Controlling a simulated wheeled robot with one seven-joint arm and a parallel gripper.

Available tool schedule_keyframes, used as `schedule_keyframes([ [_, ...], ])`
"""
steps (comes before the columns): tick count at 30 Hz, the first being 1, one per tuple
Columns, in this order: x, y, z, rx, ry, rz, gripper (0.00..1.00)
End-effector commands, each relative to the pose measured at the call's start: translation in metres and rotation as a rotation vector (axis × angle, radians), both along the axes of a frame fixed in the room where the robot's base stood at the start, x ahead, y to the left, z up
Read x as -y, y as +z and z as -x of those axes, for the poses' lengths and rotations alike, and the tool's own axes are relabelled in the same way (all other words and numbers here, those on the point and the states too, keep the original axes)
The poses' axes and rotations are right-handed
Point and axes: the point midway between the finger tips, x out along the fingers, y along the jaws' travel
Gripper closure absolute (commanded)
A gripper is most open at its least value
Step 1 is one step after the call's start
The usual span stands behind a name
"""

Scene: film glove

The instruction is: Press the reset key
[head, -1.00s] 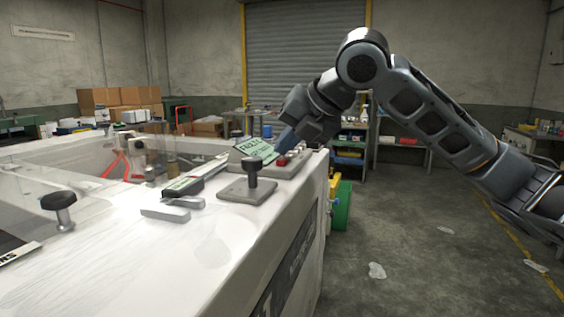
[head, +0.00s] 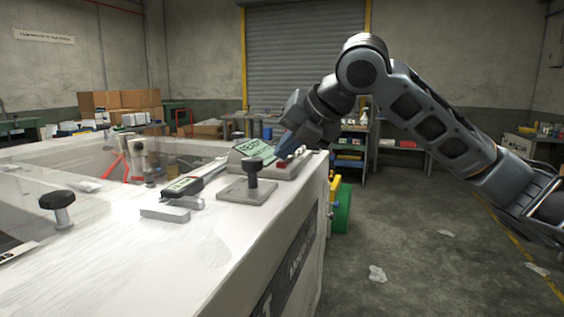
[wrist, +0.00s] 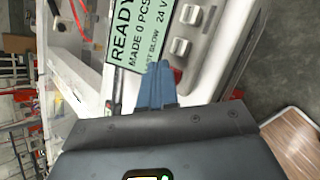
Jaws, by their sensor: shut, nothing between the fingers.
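The control panel is a grey sloped box (wrist: 216,50) on the machine's white top, with a green display (wrist: 139,40). In the wrist view the display reads "READY", "MADE 0 PCS" and a partly hidden line ending "24 V". Two pale keys, one (wrist: 190,14) above the other (wrist: 181,46), sit beside the display. No reset label is legible. In the head view a red part (head: 281,164) shows at the panel's front. My gripper (wrist: 158,68) has blue fingers together, empty, their tips over the display's lower edge. Whether they touch the panel cannot be told.
A black knob on a plate (head: 253,165) stands in front of the panel. A dark handheld-like block (head: 182,187) and grey bars (head: 165,214) lie to the left. Another black knob (head: 58,200) stands farther left. Floor to the right is mostly open.

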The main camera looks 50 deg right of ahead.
Motion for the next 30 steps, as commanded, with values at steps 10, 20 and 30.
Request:
schedule_keyframes([
  [10,0.0,-0.001,0.0,-0.001,0.001,-0.001,1.0],
  [20,0.0,0.014,0.0,0.0,0.0,0.0,1.0],
  [30,0.0,0.016,0.0,-0.001,-0.001,0.0,1.0],
])
